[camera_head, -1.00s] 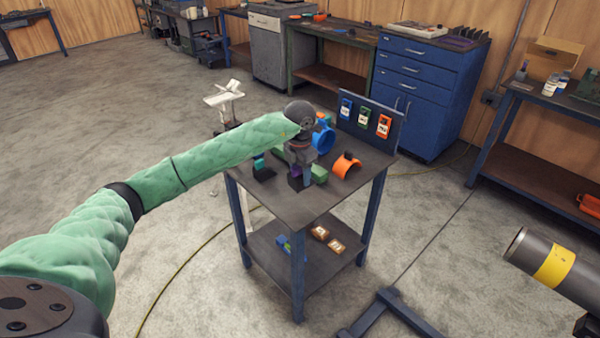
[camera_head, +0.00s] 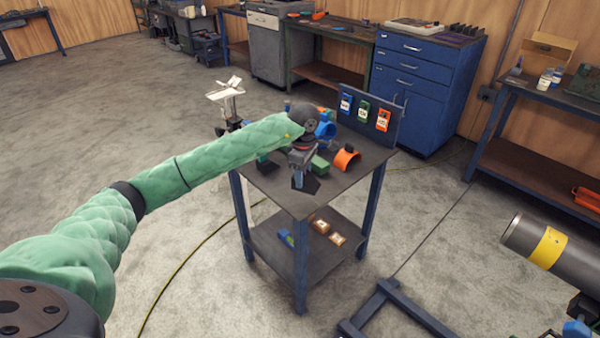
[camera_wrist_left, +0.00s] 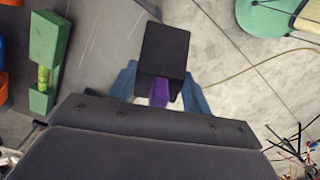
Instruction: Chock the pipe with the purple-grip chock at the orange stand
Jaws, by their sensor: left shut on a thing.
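My left gripper (camera_head: 302,168) is at the near part of the small blue-legged table. In the left wrist view its two blue fingers are shut on the purple grip (camera_wrist_left: 160,92) of a black chock (camera_wrist_left: 165,46). In the head view the black chock (camera_head: 306,184) shows just below the fingers; I cannot tell how far it is above the tabletop. The grey pipe (camera_head: 525,238) with a yellow band lies at the right, cut off by the picture edge. My right gripper is out of view.
A blue floor frame (camera_head: 385,312) lies between table and pipe. A blue cabinet (camera_head: 425,85) stands behind.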

